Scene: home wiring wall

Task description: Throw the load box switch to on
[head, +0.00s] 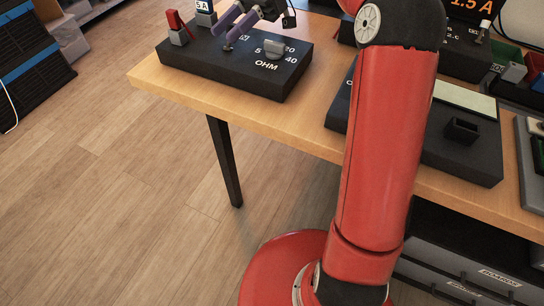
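A black box (205,70) marked OHM, which looks like the load box, sits at the table's left end. It has a grey knob (274,47) beside printed numbers. A small toggle switch (228,46) stands on its top, left of the knob; its on or off position is too small to read. My gripper (227,36) has two purple fingers pointing down-left over the box, with a narrow gap between them. The fingertips are just above the toggle; I cannot tell whether they touch it. Nothing is seen held.
My red arm crosses the view and hides part of the table (305,105). Another black box (470,155) lies to the right. Floor at left is free.

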